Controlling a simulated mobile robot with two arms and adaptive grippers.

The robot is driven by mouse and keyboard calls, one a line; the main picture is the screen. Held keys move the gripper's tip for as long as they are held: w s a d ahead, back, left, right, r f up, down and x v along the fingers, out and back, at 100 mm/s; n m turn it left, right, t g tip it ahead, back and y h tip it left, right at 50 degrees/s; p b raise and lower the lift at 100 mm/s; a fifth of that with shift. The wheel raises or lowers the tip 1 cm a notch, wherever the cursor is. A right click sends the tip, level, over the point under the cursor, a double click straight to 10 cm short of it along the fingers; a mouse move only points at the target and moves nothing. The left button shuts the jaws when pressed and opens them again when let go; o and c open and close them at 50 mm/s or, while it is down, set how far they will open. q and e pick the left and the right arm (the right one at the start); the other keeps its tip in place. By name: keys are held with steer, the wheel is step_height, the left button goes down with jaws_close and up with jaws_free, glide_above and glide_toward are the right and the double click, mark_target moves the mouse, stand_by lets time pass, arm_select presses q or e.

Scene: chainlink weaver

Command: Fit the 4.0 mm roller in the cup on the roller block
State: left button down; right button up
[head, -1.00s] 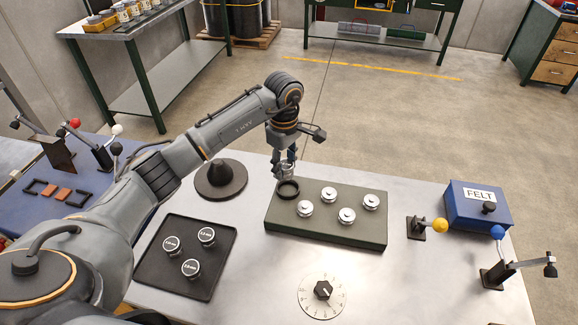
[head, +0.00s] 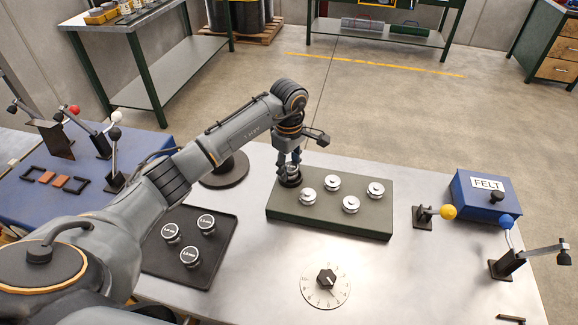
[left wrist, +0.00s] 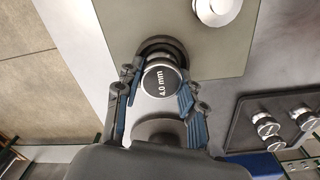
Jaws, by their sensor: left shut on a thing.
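My left gripper (head: 289,166) is at the back left corner of the green roller block (head: 330,228). It is shut on the 4.0 mm roller (head: 290,172), whose labelled top (left wrist: 162,80) faces the left wrist camera between the blue-padded fingers (left wrist: 156,95). The roller is at the black ring-shaped cup (left wrist: 166,45); the cup's rim shows beyond the roller in the left wrist view. I cannot tell how deep the roller sits in it. My right gripper is not in view.
Several silver knobs (head: 333,182) stand on the block to the right of the cup. A black tray (head: 160,262) with 3 other rollers is at the front left. A dial (head: 325,287), a yellow-knobbed lever (head: 447,212) and a blue felt box (head: 465,213) are nearby. A dark round stand (head: 225,172) is behind left.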

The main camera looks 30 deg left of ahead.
arm_select(q)
steer(key=shift+s+d+f, duration=0.1)
steer(key=shift+s+f, duration=0.1)
steer(key=shift+f, duration=0.3)
steer(key=c, duration=0.9)
jaws_free()
steer(key=shift+o, duration=0.8)
steer(key=shift+f, duration=0.1)
steer(key=shift+w, duration=0.15)
steer(key=shift+r, duration=0.35)
step_height(320, 180, up, 12)
steer(key=shift+f, duration=0.2)
